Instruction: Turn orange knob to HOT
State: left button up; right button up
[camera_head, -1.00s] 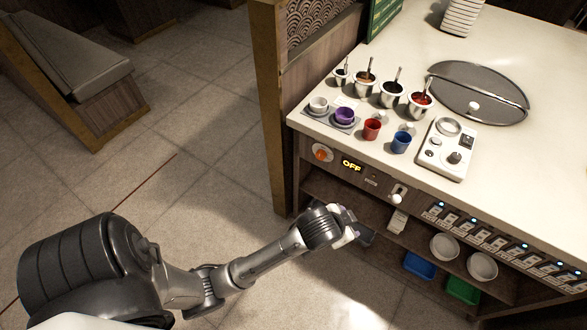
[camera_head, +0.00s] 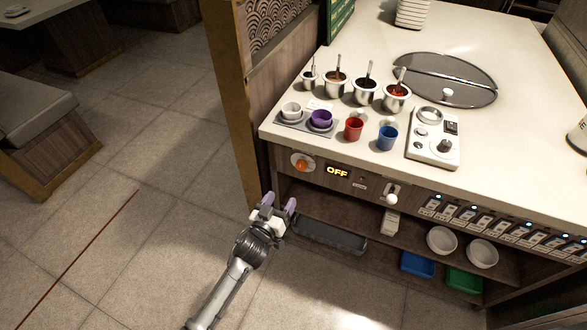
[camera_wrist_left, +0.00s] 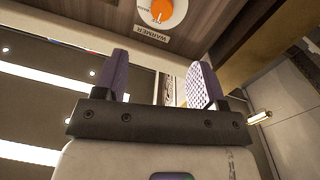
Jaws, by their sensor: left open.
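The orange knob (camera_head: 301,165) sits on a white round dial on the counter's front panel, near its left end. A lit display (camera_head: 337,172) to its right reads OFF. The knob also shows at the top of the left wrist view (camera_wrist_left: 161,10), with a WARMER label (camera_wrist_left: 151,34) beside it. My left gripper (camera_head: 279,203) is open and empty, below and a little left of the knob, with its purple-padded fingers pointing up. The fingers (camera_wrist_left: 160,80) are apart from the knob in the wrist view. My right gripper is not in view.
A white-tipped lever (camera_head: 391,197) and a row of switches (camera_head: 480,222) lie farther right on the panel. A shelf with a dark tray (camera_head: 328,236) and bowls is below. Cups and sauce wells stand on the countertop (camera_head: 500,150). A wooden post (camera_head: 243,110) rises left of the counter.

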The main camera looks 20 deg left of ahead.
aim_at(300, 167)
pick_arm(q)
jog(key=w+b, duration=0.2)
jog(key=w, duration=0.4)
jog(key=w+b, duration=0.3)
jog(key=w, duration=0.3)
jog(key=shift+w+d+f, duration=0.1)
jog(key=shift+w+d, duration=0.05)
jog(key=shift+d, duration=0.05)
jog(key=shift+w+b, duration=0.45)
jog(key=shift+w, duration=0.2)
jog(key=c, duration=0.8)
jog(key=shift+c, duration=0.6)
